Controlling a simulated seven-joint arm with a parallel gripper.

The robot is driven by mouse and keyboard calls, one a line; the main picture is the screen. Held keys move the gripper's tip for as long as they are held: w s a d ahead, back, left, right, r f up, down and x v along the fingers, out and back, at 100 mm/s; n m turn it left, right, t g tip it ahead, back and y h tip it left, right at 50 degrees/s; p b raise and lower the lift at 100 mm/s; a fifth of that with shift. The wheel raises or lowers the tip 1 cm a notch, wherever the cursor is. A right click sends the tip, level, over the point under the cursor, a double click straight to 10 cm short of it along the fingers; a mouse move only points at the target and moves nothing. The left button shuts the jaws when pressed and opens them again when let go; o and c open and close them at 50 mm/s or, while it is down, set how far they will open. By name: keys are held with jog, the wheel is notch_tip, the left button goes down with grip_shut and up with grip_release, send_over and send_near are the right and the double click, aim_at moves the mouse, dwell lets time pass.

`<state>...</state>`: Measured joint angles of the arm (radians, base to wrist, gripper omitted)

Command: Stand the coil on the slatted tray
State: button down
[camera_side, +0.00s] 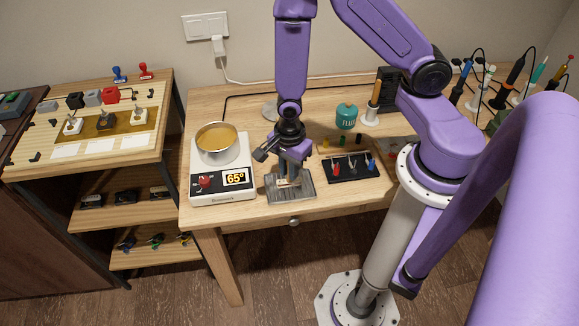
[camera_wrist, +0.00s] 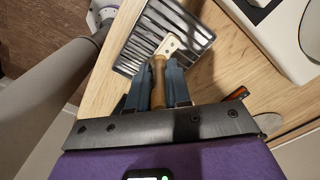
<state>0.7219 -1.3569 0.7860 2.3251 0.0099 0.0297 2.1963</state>
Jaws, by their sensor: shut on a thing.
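The coil (camera_wrist: 158,84) has a brown winding and a cream end plate with small holes. My gripper (camera_wrist: 158,78) is shut on it, one blue-grey finger on each side of the winding. The cream end points away from the wrist, over the slatted tray (camera_wrist: 190,24). The tray is grey metal with parallel slats. In the side view, the tray (camera_side: 307,190) lies near the table's front edge, with my gripper (camera_side: 289,176) low above it, pointing down. The coil is mostly hidden by the fingers there. I cannot tell whether it touches the slats.
A white hot plate (camera_side: 222,186) reading 65° carries a pan (camera_side: 217,142) of amber liquid, close left of the tray. A black holder (camera_side: 352,167) with coloured tools is close on the right. A green flux jar (camera_side: 346,116) stands behind. A shelf unit (camera_side: 120,193) is at left.

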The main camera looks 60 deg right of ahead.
jog(key=c, duration=1.1)
grip_release()
jog(key=shift+o, duration=0.2)
jog(key=shift+r, duration=0.1)
